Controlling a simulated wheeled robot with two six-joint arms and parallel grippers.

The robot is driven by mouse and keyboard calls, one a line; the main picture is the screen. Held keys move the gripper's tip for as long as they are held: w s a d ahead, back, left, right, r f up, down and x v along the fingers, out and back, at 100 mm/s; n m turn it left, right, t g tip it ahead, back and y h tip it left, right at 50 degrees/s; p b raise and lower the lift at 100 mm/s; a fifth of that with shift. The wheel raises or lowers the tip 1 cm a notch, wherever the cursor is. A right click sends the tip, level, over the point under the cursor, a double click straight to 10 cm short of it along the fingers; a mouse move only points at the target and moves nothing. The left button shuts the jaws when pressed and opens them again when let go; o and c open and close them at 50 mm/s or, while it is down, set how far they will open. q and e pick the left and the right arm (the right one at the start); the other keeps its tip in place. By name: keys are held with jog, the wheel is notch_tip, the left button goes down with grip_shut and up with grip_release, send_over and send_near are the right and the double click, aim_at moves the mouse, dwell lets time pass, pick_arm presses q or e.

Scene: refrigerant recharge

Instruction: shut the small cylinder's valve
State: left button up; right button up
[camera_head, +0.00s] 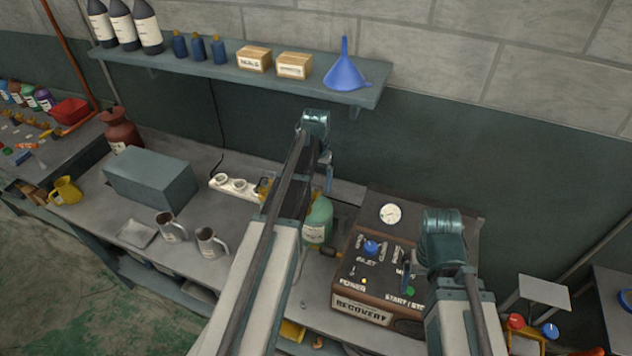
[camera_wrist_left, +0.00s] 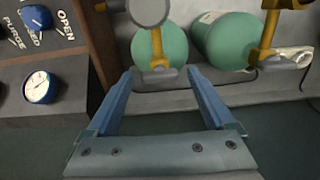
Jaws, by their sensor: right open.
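In the head view a green cylinder (camera_head: 318,222) stands on the bench just left of the recovery machine. My left gripper (camera_head: 329,180) is above and behind it. In the left wrist view two green cylinders show, one straight ahead (camera_wrist_left: 175,45) with a grey round knob (camera_wrist_left: 148,10) on a brass valve (camera_wrist_left: 157,45), and one to the right (camera_wrist_left: 222,42) with its own brass valve (camera_wrist_left: 268,35). I cannot tell which is the small one. My left gripper (camera_wrist_left: 161,74) is open, its fingertips either side of the nearer valve's lower end in the picture. My right gripper (camera_head: 406,272) is open over the machine's panel.
The recovery machine (camera_head: 357,303), with a gauge (camera_head: 390,213) and blue knob (camera_head: 371,247), stands close beside the cylinder. A grey box (camera_head: 150,180) and metal jugs (camera_head: 209,243) stand left. A shelf (camera_head: 230,77) with a blue funnel (camera_head: 345,72) hangs above.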

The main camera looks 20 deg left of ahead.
aim_at(316, 184)
pick_arm(q)
jog(key=shift+r, duration=0.15)
notch_tip(316, 184, up, 14)
jog(key=p, duration=1.3)
jog(key=shift+f+p, duration=0.25)
jog(key=shift+p, duration=0.1)
jog(key=shift+f, duration=0.15)
notch_tip(316, 184, down, 13)
jog(key=b, duration=1.3)
jog(key=shift+r, duration=0.25)
